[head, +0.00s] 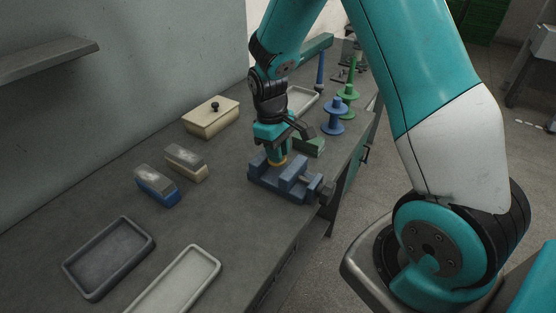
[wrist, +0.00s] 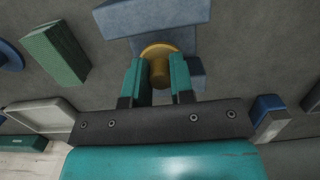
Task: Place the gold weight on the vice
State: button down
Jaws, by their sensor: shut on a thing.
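The blue vice (head: 293,180) stands on the grey bench, near its right edge. My gripper (head: 277,158) is directly over the vice, pointing down. It is shut on the gold weight (head: 277,164), of which only a thin gold rim shows below the fingers. In the wrist view the gold weight (wrist: 160,49) has a round disc and a knob, and the two teal fingers of my gripper (wrist: 155,80) grip the knob. The blue vice (wrist: 160,15) lies under and beyond the weight. I cannot tell whether the weight touches the vice or is just above it.
A green block (head: 310,146) lies close behind the vice. Blue spools (head: 333,118) and green spools stand further back. A pale tray (head: 175,285) is in front.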

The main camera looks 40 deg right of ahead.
jog(key=shift+f, duration=1.85)
jog(key=shift+f, duration=0.1)
jog(key=c, duration=1)
grip_release()
notch_tip(320, 180, up, 13)
jog(key=w+a+b, duration=0.1)
jog(key=s+a+r+n+y, duration=0.1)
jog(key=s+a+r, duration=0.2)
jog(key=s+a, duration=0.2)
jog(key=s+a+r+t+y, duration=0.1)
jog(key=s+a+r+y, duration=0.1)
jog(key=s+a, duration=0.3)
jog(key=s+a+r+n+y, duration=0.1)
jog(key=s+a+r, duration=0.3)
jog(key=s, duration=0.8)
jog(key=shift+a+n+y, duration=0.3)
jog(key=shift+a+y, duration=0.1)
jog(key=shift+a, duration=0.55)
